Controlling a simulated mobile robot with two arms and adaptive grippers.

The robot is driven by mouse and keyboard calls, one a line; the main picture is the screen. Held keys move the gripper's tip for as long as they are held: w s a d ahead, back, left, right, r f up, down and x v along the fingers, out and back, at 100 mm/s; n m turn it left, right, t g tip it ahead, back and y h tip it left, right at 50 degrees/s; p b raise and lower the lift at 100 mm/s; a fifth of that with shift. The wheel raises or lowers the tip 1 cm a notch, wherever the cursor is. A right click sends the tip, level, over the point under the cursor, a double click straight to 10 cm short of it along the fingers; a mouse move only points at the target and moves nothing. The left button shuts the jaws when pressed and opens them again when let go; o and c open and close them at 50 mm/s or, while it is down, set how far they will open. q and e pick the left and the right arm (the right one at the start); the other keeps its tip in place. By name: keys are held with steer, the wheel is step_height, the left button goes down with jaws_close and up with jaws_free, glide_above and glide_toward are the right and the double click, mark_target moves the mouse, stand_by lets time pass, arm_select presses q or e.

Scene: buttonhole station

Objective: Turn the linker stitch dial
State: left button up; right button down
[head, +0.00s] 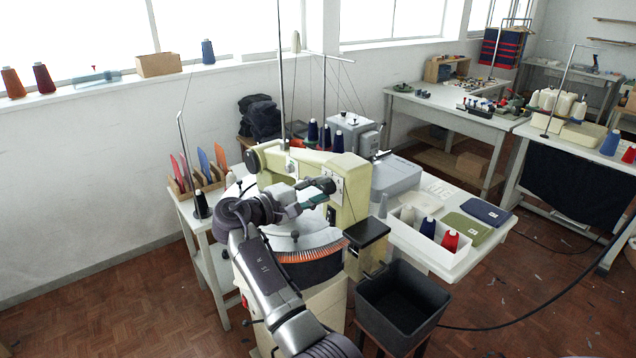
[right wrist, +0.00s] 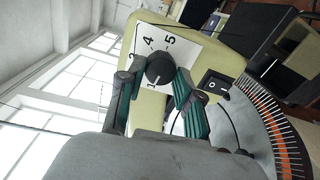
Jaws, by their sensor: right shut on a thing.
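The linker (head: 297,163) is a cream machine with a round needle bed (head: 308,254) edged by an orange band. Its stitch dial (right wrist: 160,68) is a black round knob on a white plate (right wrist: 180,45) with printed numbers, of which 4 and 5 read clearly. My right gripper (head: 318,192) reaches the machine head from the front left. In the right wrist view its two green-padded fingers stand on either side of the knob, shut on it. My left gripper is not in view.
A black rocker switch (right wrist: 215,86) sits beside the dial plate. A black bin (head: 402,300) stands at the front right. A white tray (head: 432,243) with yarn cones is on the table to the right. A small rack (head: 196,180) with coloured pieces stands left of the machine.

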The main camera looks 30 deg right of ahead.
steer(key=shift+r+n+p, duration=0.2)
steer(key=shift+n+p, duration=0.2)
steer(key=shift+n, duration=0.2)
steer(key=shift+w, duration=0.1)
steer(key=c, duration=1)
jaws_free()
steer(key=shift+f, duration=0.1)
steer(key=shift+c, duration=0.2)
steer(key=shift+o, duration=1.4)
steer(key=shift+f, duration=0.1)
steer(key=a, duration=1.2)
steer(key=shift+s+r, duration=0.4)
steer(key=shift+s, duration=0.05)
steer(key=shift+d, duration=0.1)
